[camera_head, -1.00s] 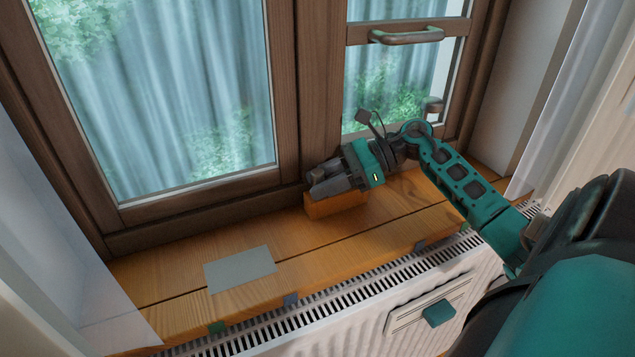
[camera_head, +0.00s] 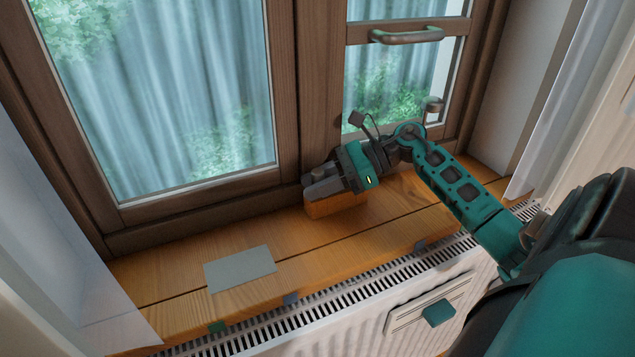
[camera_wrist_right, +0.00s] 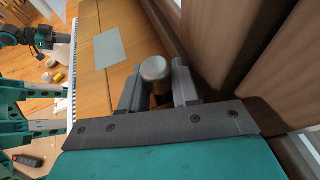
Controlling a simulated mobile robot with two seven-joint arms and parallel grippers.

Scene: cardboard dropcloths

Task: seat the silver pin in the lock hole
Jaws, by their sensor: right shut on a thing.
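My right gripper (camera_head: 322,182) is at the window's middle post, just above the wooden block (camera_head: 335,205) on the sill. In the right wrist view its two fingers (camera_wrist_right: 158,88) are shut on the silver pin (camera_wrist_right: 155,68), whose round grey head shows between them. The pin's lower part is hidden, and the head view does not show the pin. I cannot make out the lock hole, so I cannot tell how the pin lies to it. My left gripper (camera_wrist_right: 55,38) shows small at the upper left of the wrist view; its jaws are too small to read.
The wooden sill (camera_head: 180,270) is mostly clear, with a flat grey sheet (camera_head: 240,268) on it. The dark window frame (camera_head: 318,90) stands close to the right gripper. A radiator (camera_head: 350,310) runs below the sill. Small items lie on the floor (camera_wrist_right: 40,105).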

